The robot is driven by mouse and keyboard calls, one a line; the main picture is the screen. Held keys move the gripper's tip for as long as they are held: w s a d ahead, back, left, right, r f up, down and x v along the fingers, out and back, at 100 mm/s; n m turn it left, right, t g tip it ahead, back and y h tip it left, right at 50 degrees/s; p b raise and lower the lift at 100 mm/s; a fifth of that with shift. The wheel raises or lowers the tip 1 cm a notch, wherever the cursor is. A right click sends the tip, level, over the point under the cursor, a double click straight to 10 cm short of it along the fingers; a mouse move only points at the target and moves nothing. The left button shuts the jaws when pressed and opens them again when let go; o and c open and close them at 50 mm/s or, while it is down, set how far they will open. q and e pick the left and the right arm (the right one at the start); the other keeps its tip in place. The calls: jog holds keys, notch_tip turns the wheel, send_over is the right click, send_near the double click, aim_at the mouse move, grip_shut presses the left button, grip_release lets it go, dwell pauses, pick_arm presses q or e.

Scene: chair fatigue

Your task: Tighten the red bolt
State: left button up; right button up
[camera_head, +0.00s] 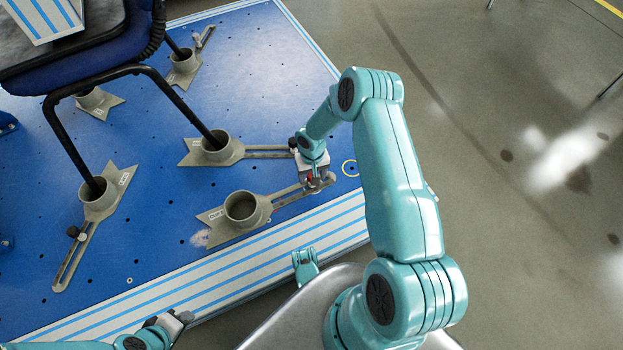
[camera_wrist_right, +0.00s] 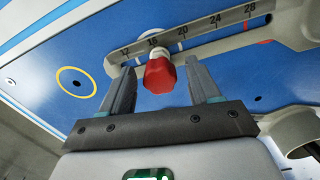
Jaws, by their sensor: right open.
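The red bolt (camera_wrist_right: 159,76) has a faceted red head and sits at the slotted, numbered arm of a grey clamp (camera_wrist_right: 225,38), near the 16 mark. In the right wrist view my right gripper (camera_wrist_right: 161,72) is open, with one finger on each side of the bolt head and visible gaps between. In the head view the right gripper (camera_head: 316,184) is over the outer end of the front clamp (camera_head: 225,218), and only a bit of red shows there. My left gripper (camera_head: 172,323) is at the bottom left, away from the clamps; its jaws are unclear.
A blue perforated platform (camera_head: 150,240) carries several grey cup clamps. A black-framed chair (camera_head: 70,130) stands with its legs in some of them. A neighbouring clamp (camera_head: 213,150) lies close behind the right gripper. A yellow ring (camera_head: 349,168) marks the platform nearby. Open floor lies right.

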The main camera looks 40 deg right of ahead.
jog(key=shift+n, duration=0.4)
jog(key=n, duration=0.4)
jog(key=shift+n, duration=0.6)
jog(key=n, duration=0.3)
jog(key=n, duration=0.4)
jog(key=shift+c, duration=0.3)
